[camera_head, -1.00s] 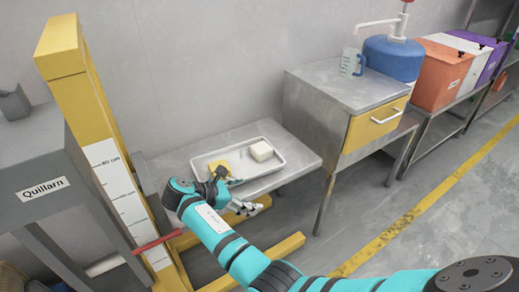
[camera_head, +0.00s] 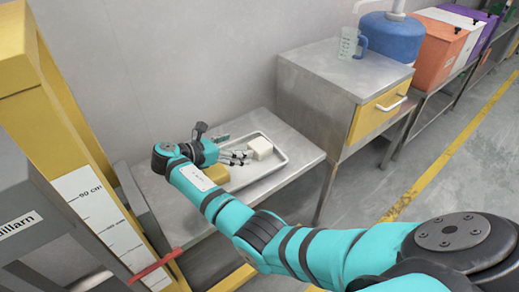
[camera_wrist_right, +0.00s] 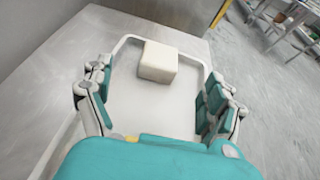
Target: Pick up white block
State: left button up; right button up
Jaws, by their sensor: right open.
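The white block (camera_head: 260,147) sits in a pale tray (camera_head: 272,172) on a low metal table. In the right wrist view the block (camera_wrist_right: 158,62) lies near the tray's far end, ahead of and between my open fingers. My right gripper (camera_head: 240,156) is over the tray with its fingers pointing at the block. In the right wrist view my right gripper (camera_wrist_right: 155,100) is spread wide and empty, with a gap between fingers and block. My left gripper is out of view.
A yellow block (camera_head: 216,173) lies in the tray beside my right gripper. A metal cabinet (camera_head: 318,95) with a yellow drawer stands right of the table. A yellow post (camera_head: 50,90) stands at the left. Bare table surface (camera_head: 290,135) lies behind the tray.

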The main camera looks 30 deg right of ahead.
aim_at(259, 144)
jog(key=x, duration=0.4)
jog(key=shift+d+f+b, duration=0.25)
jog(key=shift+d+b, duration=0.05)
jog(key=shift+b, duration=0.1)
jog(key=x, duration=0.1)
jog(key=b+x, duration=0.1)
jog(key=x, duration=0.3)
jog(key=shift+s+d+f, duration=0.1)
jog(key=shift+s+f, duration=0.1)
jog(key=shift+d, duration=0.25)
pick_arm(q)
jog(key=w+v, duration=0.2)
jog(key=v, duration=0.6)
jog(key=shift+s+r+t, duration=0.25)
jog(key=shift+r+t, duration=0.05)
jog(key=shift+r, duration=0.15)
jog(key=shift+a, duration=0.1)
pick_arm(e)
jog(key=shift+w, duration=0.1)
jog(key=c, duration=1.3)
